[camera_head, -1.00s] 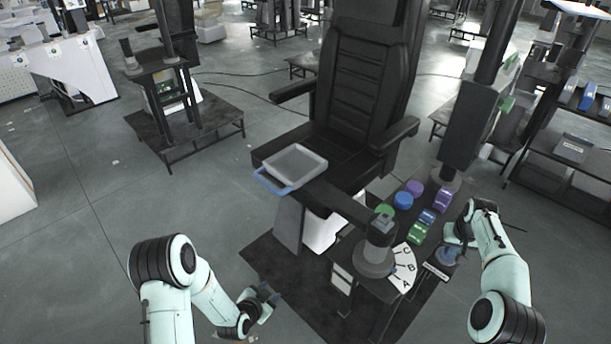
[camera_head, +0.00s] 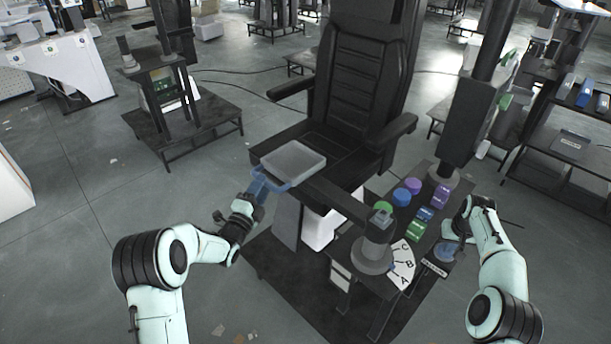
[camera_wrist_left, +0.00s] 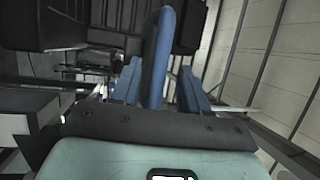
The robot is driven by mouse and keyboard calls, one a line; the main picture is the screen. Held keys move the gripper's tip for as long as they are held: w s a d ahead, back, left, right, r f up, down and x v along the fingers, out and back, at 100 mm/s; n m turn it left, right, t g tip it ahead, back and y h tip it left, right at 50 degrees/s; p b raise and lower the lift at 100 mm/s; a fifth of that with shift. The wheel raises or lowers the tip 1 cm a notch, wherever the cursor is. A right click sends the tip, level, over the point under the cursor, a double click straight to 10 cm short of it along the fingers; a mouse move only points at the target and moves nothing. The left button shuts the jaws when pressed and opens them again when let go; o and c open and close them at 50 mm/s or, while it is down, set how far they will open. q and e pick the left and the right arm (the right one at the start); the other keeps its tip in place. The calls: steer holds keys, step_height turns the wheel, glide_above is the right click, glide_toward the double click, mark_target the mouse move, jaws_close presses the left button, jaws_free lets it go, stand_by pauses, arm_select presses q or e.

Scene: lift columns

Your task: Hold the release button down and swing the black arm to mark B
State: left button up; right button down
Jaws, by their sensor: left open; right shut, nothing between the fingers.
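The black arm (camera_head: 337,199) runs from a grey pivot column (camera_head: 372,253) to a grey tray (camera_head: 293,160) with a blue handle (camera_head: 273,184) at its left end. A white dial (camera_head: 403,262) marked C, B and A sits beside the column. My left gripper (camera_head: 259,190) is open at the blue handle. In the left wrist view the handle (camera_wrist_left: 158,55) rises between the two blue fingers, not gripped. My right gripper (camera_head: 456,237) is shut at the blue release button (camera_head: 445,252) and partly hides it; whether the button is pressed down is unclear.
A black seat (camera_head: 362,85) stands behind the arm, its cushion close under the tray. The floor at the left is open.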

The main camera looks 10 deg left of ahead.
arm_select(q)
steer(key=shift+x, duration=2.2)
arm_select(e)
steer(key=shift+f, duration=0.1)
arm_select(q)
jaws_close()
steer(key=shift+s+a+n+y, duration=0.15)
steer(key=shift+s+n+y, duration=0.15)
steer(key=shift+s+y, duration=0.35)
steer(key=s+n+g+y, duration=0.1)
steer(key=s+n+y, duration=0.4)
steer(key=s+y, duration=0.4)
steer(key=s, duration=0.7)
steer(key=shift+s+d+n, duration=0.25)
steer(key=shift+n, duration=0.05)
steer(key=shift+r+y, duration=0.15)
steer(key=shift+y, duration=0.1)
steer(key=shift+c, duration=0.4)
jaws_free()
steer(key=shift+o, duration=0.4)
